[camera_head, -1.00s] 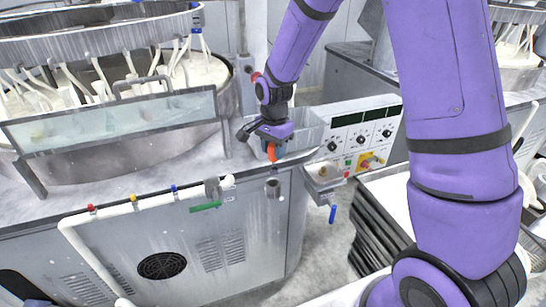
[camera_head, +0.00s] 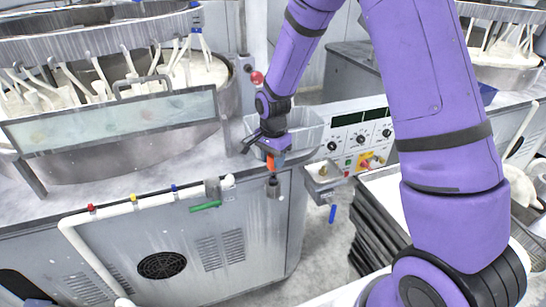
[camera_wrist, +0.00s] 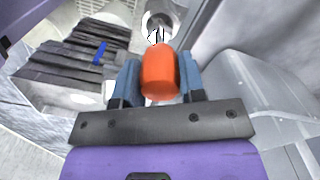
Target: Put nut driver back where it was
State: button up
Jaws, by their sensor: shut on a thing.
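The nut driver has an orange handle (camera_head: 275,161) and a thin dark shaft. My gripper (camera_head: 272,153) is shut on the handle, with the shaft pointing down. In the wrist view the handle (camera_wrist: 160,72) sits between the two blue-grey fingers of my gripper (camera_wrist: 159,80). A small grey metal cup-like holder (camera_head: 273,191) is fixed to the front of the machine cabinet, right below the tool. The shaft's lower end is at or just above the holder's mouth; I cannot tell whether it is inside. In the wrist view a bright ring (camera_wrist: 147,24) shows beyond the handle.
A clear bin (camera_head: 308,130) stands behind my gripper. A control panel (camera_head: 360,133) and a small metal box with a valve (camera_head: 325,175) are to the right. A round polishing machine (camera_head: 120,150) fills the left.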

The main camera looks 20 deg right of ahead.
jog(key=shift+f, duration=0.25)
jog(key=o, duration=1)
jog(key=shift+r, duration=0.1)
notch_tip(320, 180, up, 13)
jog(key=s+d+r+n+t, duration=0.1)
jog(key=s+d+r+n, duration=0.15)
jog(key=s+r, duration=0.4)
jog(key=s+d+r+n+t, duration=0.1)
jog(key=s+d+r+n, duration=0.15)
jog(key=s+r, duration=0.35)
jog(key=shift+s+d+r+n+t, duration=0.45)
jog(key=shift+s+r+n, duration=0.6)
jog(key=shift+s, duration=1.75)
jog(key=shift+s+d+r+n+t, duration=0.2)
jog(key=shift+s+r+n+t, duration=0.8)
jog(key=shift+s, duration=1.8)
jog(key=shift+s+d+r+n+t, duration=0.25)
jog(key=shift+s+r+n, duration=0.35)
jog(key=shift+s+n, duration=1.55)
jog(key=shift+s+m, duration=0.65)
jog(key=shift+m, duration=0.05)
